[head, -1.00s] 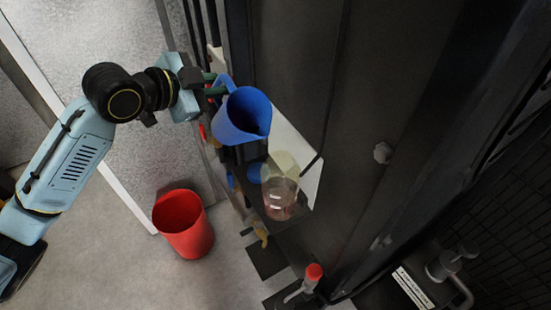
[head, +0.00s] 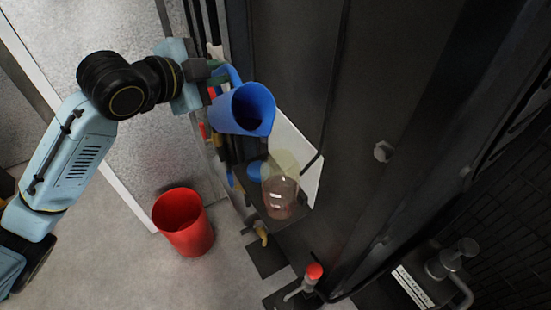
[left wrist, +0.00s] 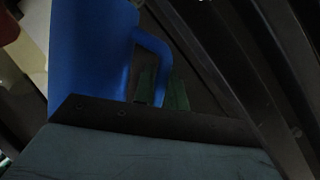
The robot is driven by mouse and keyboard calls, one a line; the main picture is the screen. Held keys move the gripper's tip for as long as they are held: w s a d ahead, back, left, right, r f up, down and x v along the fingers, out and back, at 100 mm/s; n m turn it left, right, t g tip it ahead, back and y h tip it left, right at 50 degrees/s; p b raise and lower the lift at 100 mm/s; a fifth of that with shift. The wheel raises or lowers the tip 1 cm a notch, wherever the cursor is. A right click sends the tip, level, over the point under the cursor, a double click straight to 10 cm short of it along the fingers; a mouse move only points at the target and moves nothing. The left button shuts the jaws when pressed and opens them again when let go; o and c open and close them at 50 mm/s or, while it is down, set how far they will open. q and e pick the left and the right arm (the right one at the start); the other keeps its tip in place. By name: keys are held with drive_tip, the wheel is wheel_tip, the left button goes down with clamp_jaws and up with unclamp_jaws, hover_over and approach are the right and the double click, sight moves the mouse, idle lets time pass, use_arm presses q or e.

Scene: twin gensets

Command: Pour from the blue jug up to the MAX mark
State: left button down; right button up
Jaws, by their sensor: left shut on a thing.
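The blue jug (head: 238,112) hangs in the air at the upper middle of the head view, tilted, its spout toward the lower right. My left gripper (head: 222,76) is shut on its handle. In the left wrist view the jug (left wrist: 85,55) and its handle (left wrist: 152,60) fill the upper left, with green finger parts (left wrist: 160,92) at the handle. A clear container (head: 280,192) with a pinkish lower part stands on a dark shelf below and right of the jug. I cannot make out a MAX mark or any stream. My right gripper is not in view.
A red bucket (head: 184,224) stands on the floor below left. A tall dark cabinet wall (head: 365,90) rises close to the right of the jug. A red-capped item (head: 313,272) is at the bottom. Several small tools lie beside the shelf.

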sight(226, 65)
use_arm(q)
drive_tip(key=shift+s+d+r+m+t+y, duration=0.15)
drive_tip(key=shift+s+d+r+m+t, duration=0.15)
drive_tip(key=shift+r, duration=0.25)
drive_tip(key=shift+s+d+r+m+t+y, duration=0.1)
drive_tip(key=shift+s+d+r+m+y, duration=0.2)
drive_tip(key=shift+r, duration=0.25)
drive_tip(key=shift+s+d+r+m+t+y, duration=0.1)
drive_tip(key=shift+s+d+r+m+t, duration=0.1)
drive_tip(key=shift+r+m, duration=0.3)
idle(2.4)
drive_tip(key=shift+r, duration=0.3)
idle(0.6)
drive_tip(key=shift+s+d+r+m+t, duration=0.4)
drive_tip(key=shift+r+m, duration=0.1)
drive_tip(key=shift+r, duration=0.05)
idle(1.6)
drive_tip(key=w+a+f+n, duration=0.1)
drive_tip(key=w+a+f+n+g+h, duration=0.1)
drive_tip(key=f, duration=0.1)
drive_tip(key=w+a+f+n+g, duration=0.1)
drive_tip(key=f, duration=0.1)
drive_tip(key=shift+w+a+f+n, duration=0.15)
drive_tip(key=shift+a+f+n, duration=0.1)
drive_tip(key=shift+a+n, duration=0.15)
drive_tip(key=shift+w+f, duration=0.1)
drive_tip(key=shift+f, duration=0.4)
drive_tip(key=shift+w+a+f+n+g+h, duration=0.25)
drive_tip(key=shift+f+n+g+h, duration=0.1)
drive_tip(key=shift+f+n, duration=0.15)
